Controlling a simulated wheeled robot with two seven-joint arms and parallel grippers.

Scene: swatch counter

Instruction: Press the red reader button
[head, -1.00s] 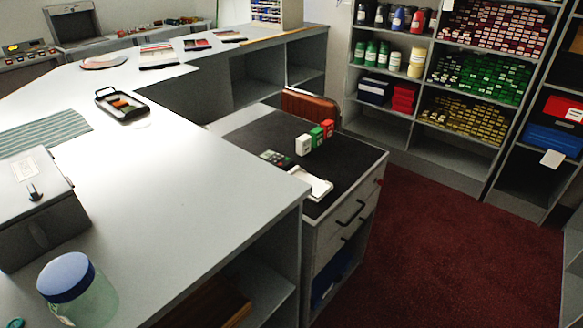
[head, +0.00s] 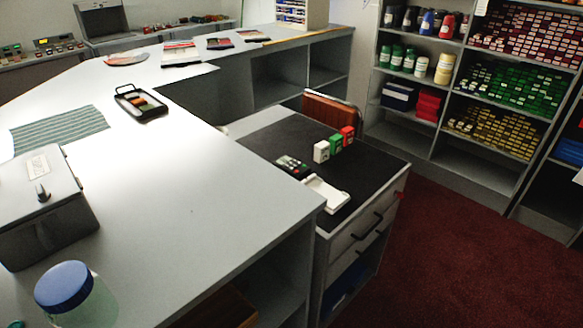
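A small dark reader-like device (head: 292,165) with small coloured keys lies on the black top of the lower desk, right of the long counter. Some of its keys look reddish, but they are too small to tell which is a red reader button. A white pad-like item (head: 327,193) lies just in front of it. A tiny red spot (head: 397,195) shows on the desk's right side; I cannot tell what it is. Neither of my grippers is in view.
The long grey counter (head: 190,190) holds a black tray (head: 121,91), a grey box (head: 40,215) and a blue-lidded jar (head: 64,286). Open red carpet (head: 460,265) lies right of the desk.

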